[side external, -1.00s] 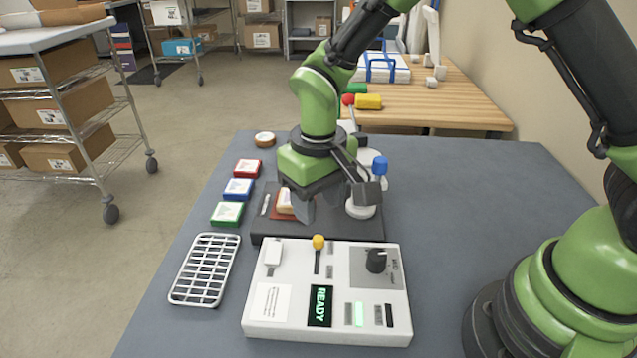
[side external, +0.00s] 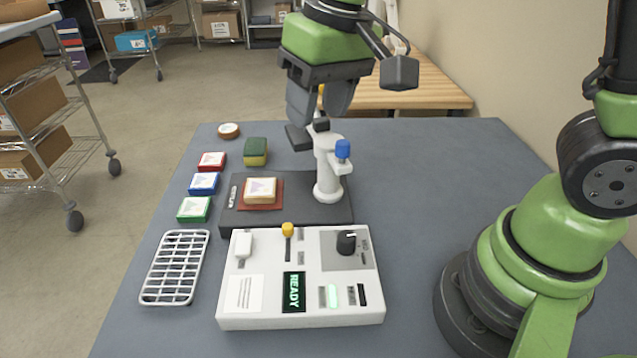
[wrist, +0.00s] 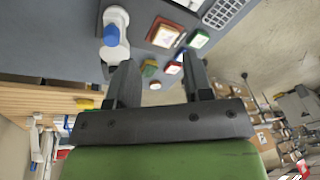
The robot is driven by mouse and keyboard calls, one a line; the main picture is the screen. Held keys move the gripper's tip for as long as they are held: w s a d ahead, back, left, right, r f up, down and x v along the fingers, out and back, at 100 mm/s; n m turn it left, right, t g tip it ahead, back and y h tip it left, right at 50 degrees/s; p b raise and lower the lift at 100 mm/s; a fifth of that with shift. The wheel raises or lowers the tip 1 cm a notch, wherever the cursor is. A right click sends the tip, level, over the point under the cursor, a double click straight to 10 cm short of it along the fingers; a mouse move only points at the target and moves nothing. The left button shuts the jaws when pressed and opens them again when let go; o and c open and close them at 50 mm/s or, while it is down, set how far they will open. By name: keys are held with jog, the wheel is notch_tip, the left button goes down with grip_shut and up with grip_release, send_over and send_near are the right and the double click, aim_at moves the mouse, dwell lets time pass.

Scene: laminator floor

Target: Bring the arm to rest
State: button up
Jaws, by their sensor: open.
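My gripper (side external: 318,108) is open and empty, raised in the air above the dark press base (side external: 240,214) and near the top of its white post. In the wrist view my two fingers (wrist: 160,75) stand apart with nothing between them. The white post (side external: 326,168) carries a blue knob (side external: 343,149) and stands upright. A cream-topped block (side external: 260,190) lies on a red-brown pad (side external: 279,194) on the base.
The white control box (side external: 300,318) shows READY. A white wire rack (side external: 175,267), red (side external: 211,160), blue (side external: 204,183) and green (side external: 194,208) framed blocks, a green-yellow block (side external: 255,152) and a brown roll (side external: 228,130) lie on the table.

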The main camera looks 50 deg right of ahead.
jog(key=s+d+r+m+t, duration=0.1)
jog(key=s+d+r+t, duration=0.1)
jog(key=s, duration=0.4)
jog(key=s+d+r+m+t, duration=0.1)
jog(key=s+d+r+t, duration=0.1)
jog(key=s+r, duration=0.3)
jog(key=shift+s+d+m+t+y, duration=0.3)
jog(key=shift+s+d+t+y, duration=0.15)
jog(key=shift+s, duration=0.7)
